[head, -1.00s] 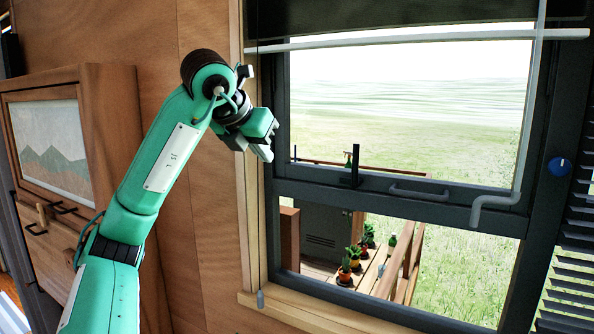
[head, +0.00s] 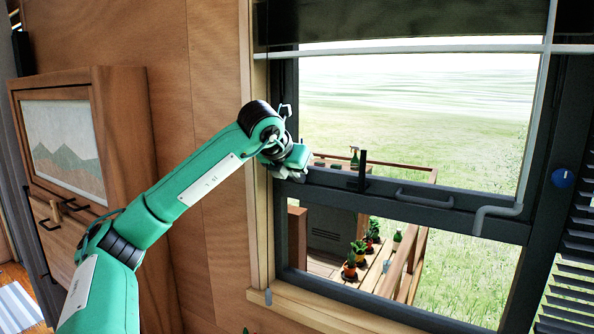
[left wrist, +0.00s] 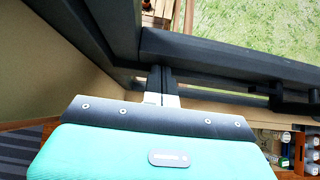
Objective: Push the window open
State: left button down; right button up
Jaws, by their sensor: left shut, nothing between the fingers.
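The window has a dark grey frame with a horizontal middle rail (head: 380,200), which carries a grey bar handle (head: 425,199) and an upright dark post (head: 362,172). Grass shows through the panes above and below the rail. I cannot tell whether the lower part is glass or a gap. My left gripper (head: 292,172) is shut and empty at the left end of the rail, close to the left frame. Contact is not clear. In the left wrist view its shut fingers (left wrist: 161,86) point at a dark frame bar (left wrist: 230,62). My right gripper is not in view.
A wooden cabinet (head: 125,135) stands left of my arm against the wood wall. A dark blind (head: 400,22) covers the window's top. A wooden sill (head: 330,310) runs below. Potted plants (head: 358,250) stand outside. Slatted louvres (head: 570,270) are at right.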

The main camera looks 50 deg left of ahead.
pick_arm(q)
jog(key=shift+s, duration=0.1)
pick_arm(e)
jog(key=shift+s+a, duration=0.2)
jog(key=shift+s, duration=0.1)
